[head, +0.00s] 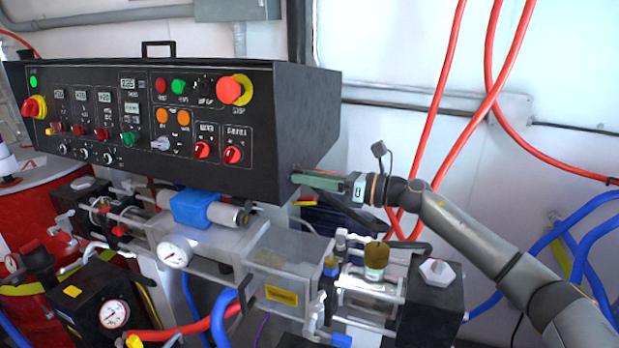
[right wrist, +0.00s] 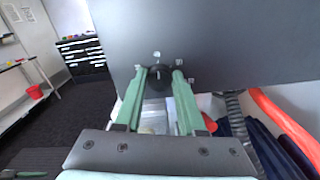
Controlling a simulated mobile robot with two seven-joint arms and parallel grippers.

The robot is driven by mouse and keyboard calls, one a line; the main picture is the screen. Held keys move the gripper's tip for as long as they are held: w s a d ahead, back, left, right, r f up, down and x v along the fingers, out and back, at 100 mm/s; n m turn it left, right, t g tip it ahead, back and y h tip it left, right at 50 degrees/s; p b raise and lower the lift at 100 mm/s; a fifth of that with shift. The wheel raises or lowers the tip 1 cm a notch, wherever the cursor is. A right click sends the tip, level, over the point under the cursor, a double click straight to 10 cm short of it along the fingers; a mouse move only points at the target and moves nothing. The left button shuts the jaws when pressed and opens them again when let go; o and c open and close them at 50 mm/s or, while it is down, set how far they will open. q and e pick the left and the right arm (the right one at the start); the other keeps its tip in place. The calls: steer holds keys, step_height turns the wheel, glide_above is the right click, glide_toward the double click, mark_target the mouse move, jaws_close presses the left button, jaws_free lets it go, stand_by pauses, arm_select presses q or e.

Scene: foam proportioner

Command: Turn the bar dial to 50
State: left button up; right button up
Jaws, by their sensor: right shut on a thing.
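The bar dial (right wrist: 158,79) is a small black knob on the side face of the dark control box (head: 225,178). In the right wrist view, small white marks ring it, too small to read. My right gripper (right wrist: 160,74) has its green fingers on either side of the knob and is shut on it. In the head view the right gripper (head: 295,178) reaches the box's right side from the right, and its fingers hide the knob. I cannot tell which mark the dial points to. My left gripper is not in view.
Below the box stands pump machinery with a round white gauge (head: 174,251) and a brass-coloured fitting (head: 376,256). Red hoses (head: 440,90) hang on the right, and blue hoses (head: 590,232) lie lower right. The box front carries several knobs and buttons.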

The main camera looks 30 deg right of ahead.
jaws_close()
steer(key=shift+r+m+p, duration=0.1)
steer(key=shift+m+p, duration=0.3)
steer(key=shift+w+d+m+p, duration=0.1)
steer(key=shift+m+p, duration=4.05)
steer(key=shift+m, duration=1.45)
steer(key=shift+f, duration=0.2)
steer(key=o, duration=1)
jaws_free()
